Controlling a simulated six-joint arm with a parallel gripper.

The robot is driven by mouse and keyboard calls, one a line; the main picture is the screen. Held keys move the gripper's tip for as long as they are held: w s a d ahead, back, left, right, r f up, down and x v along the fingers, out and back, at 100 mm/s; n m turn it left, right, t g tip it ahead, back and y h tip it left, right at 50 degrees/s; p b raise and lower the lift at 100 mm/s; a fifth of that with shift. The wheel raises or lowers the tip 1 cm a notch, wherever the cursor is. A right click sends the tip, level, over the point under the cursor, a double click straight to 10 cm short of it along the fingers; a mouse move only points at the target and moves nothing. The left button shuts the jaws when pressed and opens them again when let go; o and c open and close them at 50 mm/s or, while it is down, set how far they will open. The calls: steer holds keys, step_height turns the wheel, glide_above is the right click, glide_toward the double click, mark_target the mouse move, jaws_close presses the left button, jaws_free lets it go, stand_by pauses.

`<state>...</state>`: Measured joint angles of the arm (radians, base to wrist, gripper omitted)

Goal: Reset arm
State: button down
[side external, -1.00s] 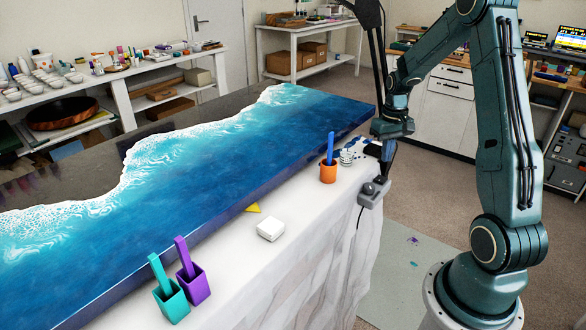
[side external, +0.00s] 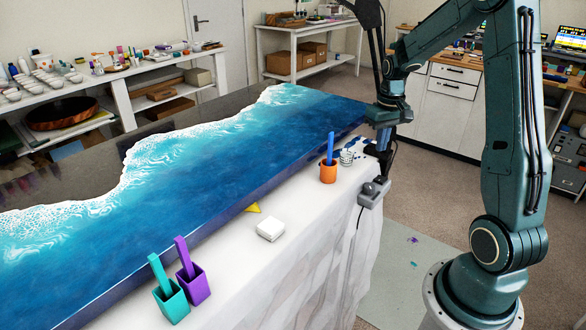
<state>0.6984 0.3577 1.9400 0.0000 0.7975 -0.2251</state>
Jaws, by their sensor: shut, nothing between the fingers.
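My arm's wrist hangs over the far right end of the white-draped table. My gripper (side external: 384,163) shows small and dark below it, pointing down. It is shut and holds nothing visible. Its tips are close above a grey box with a cable (side external: 373,193) at the table's right edge; I cannot tell whether they touch. Left of the gripper stand an orange cup (side external: 328,174) with a blue stick in it and a pale ringed cup (side external: 346,158). The resin panel (side external: 215,160), blue with white wave foam and a dark side, lies along the table.
A teal cup (side external: 171,301) and a purple cup (side external: 195,287), each with a stick, stand at the front left. A white block (side external: 270,229) and a yellow triangular piece (side external: 253,208) lie beside the panel. Shelves line the walls; the floor at right is open.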

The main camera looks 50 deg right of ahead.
steer(key=s+a+r+n+t, duration=0.1)
steer(key=a+r, duration=0.5)
steer(key=a, duration=0.2)
steer(key=s+a+r+n+t, duration=0.1)
steer(key=s+a+r+n, duration=0.1)
steer(key=a+r, duration=0.4)
steer(key=s+a+r+n+t, duration=0.1)
steer(key=s+a+n+t, duration=0.1)
steer(key=s+a, duration=0.9)
steer(key=shift+a+r+t, duration=0.35)
steer(key=shift+a+t, duration=0.25)
steer(key=shift+a, duration=0.35)
steer(key=shift+s, duration=0.1)
